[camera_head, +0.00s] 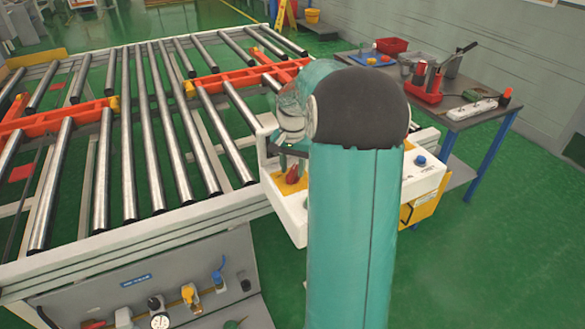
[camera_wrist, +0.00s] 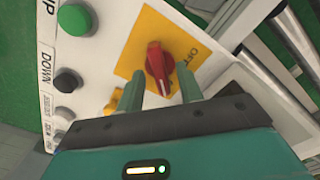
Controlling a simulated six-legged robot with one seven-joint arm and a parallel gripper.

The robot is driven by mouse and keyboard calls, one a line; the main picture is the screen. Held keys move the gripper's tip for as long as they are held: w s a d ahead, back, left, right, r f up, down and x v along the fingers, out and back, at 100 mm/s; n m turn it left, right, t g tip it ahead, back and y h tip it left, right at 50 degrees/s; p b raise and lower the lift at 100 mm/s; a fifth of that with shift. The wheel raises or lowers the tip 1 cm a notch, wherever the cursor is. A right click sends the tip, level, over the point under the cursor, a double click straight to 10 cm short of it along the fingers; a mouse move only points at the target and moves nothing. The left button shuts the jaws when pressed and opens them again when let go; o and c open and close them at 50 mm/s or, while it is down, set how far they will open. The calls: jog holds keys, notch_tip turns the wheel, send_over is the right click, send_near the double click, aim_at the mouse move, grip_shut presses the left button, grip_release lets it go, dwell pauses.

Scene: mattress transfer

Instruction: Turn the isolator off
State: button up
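The isolator is a red rotary knob (camera_wrist: 158,66) on a yellow plate (camera_wrist: 140,44) of a white control box (camera_wrist: 100,75). "OFF" lettering shows beside the knob on its right in the wrist view. My gripper (camera_wrist: 162,85) is open, with one finger on either side of the knob's lower end. I cannot tell whether the fingers touch it. In the head view the red knob (camera_head: 292,174) and the white box (camera_head: 290,212) show left of my arm, which hides part of the box.
A green button (camera_wrist: 75,19) and a dark button (camera_wrist: 67,80) sit left of the plate. A roller conveyor (camera_head: 140,130) stands left of the box. A workbench (camera_head: 455,108) with tools stands behind right. Green floor is clear at the right front.

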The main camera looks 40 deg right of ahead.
jog(key=shift+f, duration=0.35)
grip_shut()
